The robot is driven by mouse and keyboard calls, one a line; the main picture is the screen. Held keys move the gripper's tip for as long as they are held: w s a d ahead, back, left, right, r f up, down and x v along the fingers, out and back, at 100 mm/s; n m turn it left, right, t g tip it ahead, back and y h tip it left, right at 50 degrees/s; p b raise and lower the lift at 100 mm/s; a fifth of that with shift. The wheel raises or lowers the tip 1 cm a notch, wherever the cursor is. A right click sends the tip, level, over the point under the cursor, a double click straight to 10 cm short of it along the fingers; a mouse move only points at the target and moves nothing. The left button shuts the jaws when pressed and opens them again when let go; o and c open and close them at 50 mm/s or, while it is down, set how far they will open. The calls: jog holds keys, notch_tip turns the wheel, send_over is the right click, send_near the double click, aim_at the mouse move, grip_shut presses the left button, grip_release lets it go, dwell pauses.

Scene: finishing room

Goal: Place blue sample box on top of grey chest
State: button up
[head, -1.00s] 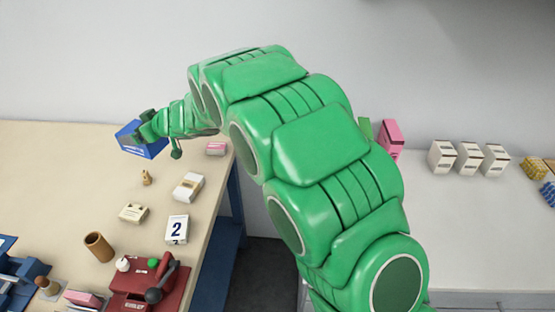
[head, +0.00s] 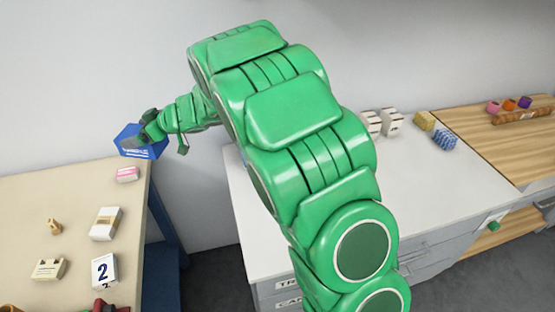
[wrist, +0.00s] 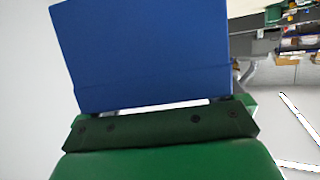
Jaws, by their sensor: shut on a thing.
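The blue sample box (head: 132,144) is in my gripper (head: 146,138), above the far right corner of the beige table in the head view. In the wrist view the blue box (wrist: 145,50) fills the upper middle, in front of the dark green gripper (wrist: 160,122). My gripper is shut on it; the fingertips are partly hidden. A grey chest with drawers (head: 432,188) stands to the right, with a pale flat top. My arm hides part of that top. The box is left of the chest and apart from it.
The beige table (head: 25,205) holds a pink box (head: 127,174), a white box (head: 106,223) and a number 2 block (head: 104,271). White boxes (head: 391,122) and yellow and blue items stand at the chest's back. A wooden counter (head: 480,130) adjoins right. The chest's front top looks clear.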

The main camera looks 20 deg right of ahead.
jog(key=s+d+m+t+h, duration=0.1)
jog(key=d+m+t, duration=0.1)
jog(key=d, duration=2.4)
jog(key=s+d+f+m+t+h, duration=0.1)
jog(key=s+d, duration=0.5)
jog(key=d, duration=0.4)
jog(key=s+d+f+m+t+h, duration=0.1)
jog(key=s+d, duration=0.4)
jog(key=d, duration=0.6)
jog(key=shift+w+a+f, duration=0.1)
jog(key=shift+a+f, duration=0.05)
jog(key=shift+f, duration=4.4)
jog(key=shift+a+f, duration=0.15)
jog(key=shift+f, duration=4.35)
jog(key=shift+f, duration=0.15)
jog(key=o, duration=0.7)
